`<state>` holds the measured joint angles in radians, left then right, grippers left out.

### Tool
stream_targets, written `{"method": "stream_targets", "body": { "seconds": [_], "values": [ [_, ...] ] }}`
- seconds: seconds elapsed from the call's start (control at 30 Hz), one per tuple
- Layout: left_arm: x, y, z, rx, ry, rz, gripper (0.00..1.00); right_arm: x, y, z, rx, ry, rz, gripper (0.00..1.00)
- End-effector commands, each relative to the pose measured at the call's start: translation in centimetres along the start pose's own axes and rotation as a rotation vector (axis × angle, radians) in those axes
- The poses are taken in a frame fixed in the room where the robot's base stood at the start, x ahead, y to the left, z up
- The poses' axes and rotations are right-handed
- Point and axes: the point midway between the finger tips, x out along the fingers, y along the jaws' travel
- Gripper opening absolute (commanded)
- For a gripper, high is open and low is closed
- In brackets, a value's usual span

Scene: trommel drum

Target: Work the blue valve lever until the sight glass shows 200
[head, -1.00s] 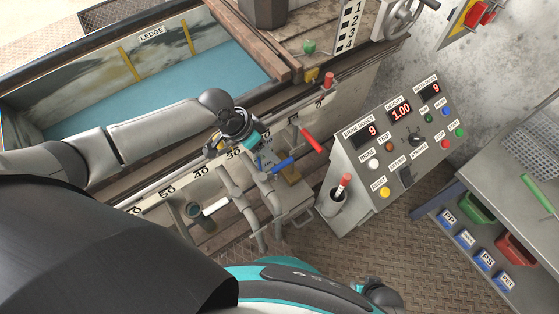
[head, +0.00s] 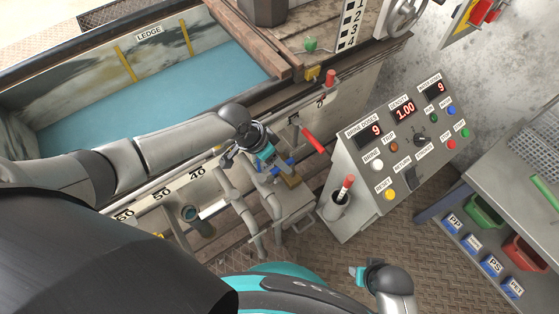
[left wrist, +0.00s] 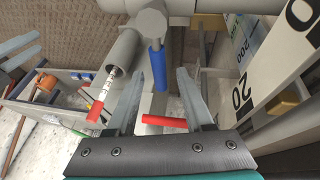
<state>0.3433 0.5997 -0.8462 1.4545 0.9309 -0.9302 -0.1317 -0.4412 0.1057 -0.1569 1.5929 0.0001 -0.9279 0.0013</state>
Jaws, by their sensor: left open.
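The blue valve lever (left wrist: 158,66) shows in the left wrist view between the tips of my left gripper (left wrist: 156,84), which is open and has a finger on each side of it. In the head view, my left gripper (head: 272,163) covers most of the blue lever (head: 290,164). A red lever (head: 313,141) sits to the right on the same pipework; a red handle (left wrist: 164,121) shows nearer the palm in the wrist view. My right gripper (head: 359,273) is low in the head view.
A control panel (head: 398,140) with red displays and buttons stands right of the levers. A red-tipped stick (head: 346,187) rises from a cup before it. Pipes (head: 240,205) stand close below my left gripper. A water tank (head: 150,90) lies behind my arm.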

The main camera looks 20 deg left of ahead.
Motion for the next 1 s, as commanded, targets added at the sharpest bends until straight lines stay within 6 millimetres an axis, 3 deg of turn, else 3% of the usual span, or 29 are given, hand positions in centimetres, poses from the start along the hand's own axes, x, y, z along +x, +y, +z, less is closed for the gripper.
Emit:
{"method": "stream_targets", "body": {
  "seconds": [0.33,0.8,1.0],
  "values": [
    [0.13,0.03,-0.03,0.001,0.000,0.000,0.52,-0.16,-0.04,-0.05,0.001,-0.001,-0.001,0.50],
    [0.13,0.03,-0.01,0.000,0.000,0.000,0.00,-0.14,-0.04,-0.05,0.001,0.000,-0.001,0.50],
    [0.13,0.03,-0.01,0.000,0.000,0.000,0.00,-0.13,-0.05,-0.05,0.001,0.000,-0.001,0.50]
  ]
}}
